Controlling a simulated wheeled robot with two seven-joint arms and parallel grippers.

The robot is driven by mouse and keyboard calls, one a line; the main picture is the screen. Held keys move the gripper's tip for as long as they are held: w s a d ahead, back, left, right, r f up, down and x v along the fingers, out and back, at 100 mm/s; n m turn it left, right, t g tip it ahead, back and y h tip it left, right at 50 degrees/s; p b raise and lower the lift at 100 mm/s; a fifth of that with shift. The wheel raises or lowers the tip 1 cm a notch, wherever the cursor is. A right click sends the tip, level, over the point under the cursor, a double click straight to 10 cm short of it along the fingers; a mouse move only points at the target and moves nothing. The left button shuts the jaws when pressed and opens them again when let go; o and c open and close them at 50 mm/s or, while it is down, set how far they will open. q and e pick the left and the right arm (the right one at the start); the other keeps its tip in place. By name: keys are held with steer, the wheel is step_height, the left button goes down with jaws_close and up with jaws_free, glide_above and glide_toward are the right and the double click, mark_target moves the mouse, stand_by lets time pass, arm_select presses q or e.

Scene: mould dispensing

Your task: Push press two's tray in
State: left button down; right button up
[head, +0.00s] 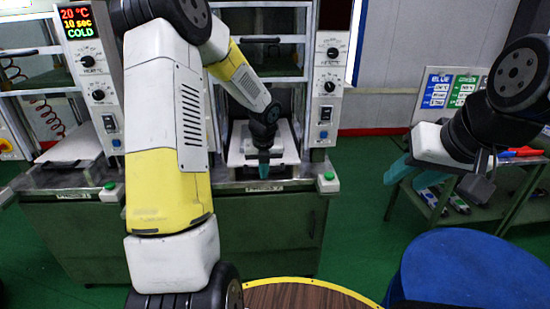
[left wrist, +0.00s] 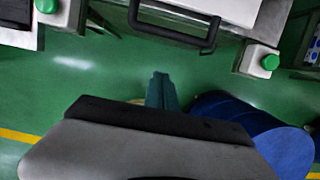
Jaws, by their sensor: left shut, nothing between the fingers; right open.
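The tray (head: 288,154) of the middle press, white and flat, lies in the press opening, partly hidden by my left arm. In the left wrist view the tray's white edge (left wrist: 232,8) is at the top, with its black handle (left wrist: 178,36) in front. My left gripper (head: 264,172) is shut and empty at the tray's front; its teal fingers (left wrist: 162,90) show apart from the handle in the left wrist view. Contact is hard to judge in the head view. My right gripper (head: 412,172) is open and empty, well to the right of the press.
Another white tray (head: 75,147) sits at the left press, under a display (head: 78,22) reading 20 °C, 10 sec, COLD. Green buttons (head: 328,177) stand on the bench front. A blue round object (head: 475,265) and a brown round top (head: 305,295) are near me. A side table (head: 500,180) stands right.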

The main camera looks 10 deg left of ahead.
arm_select(q)
steer(key=w+a+f, duration=0.1)
steer(key=w+f, duration=0.3)
steer(key=w, duration=0.1)
steer(key=shift+a, duration=0.25)
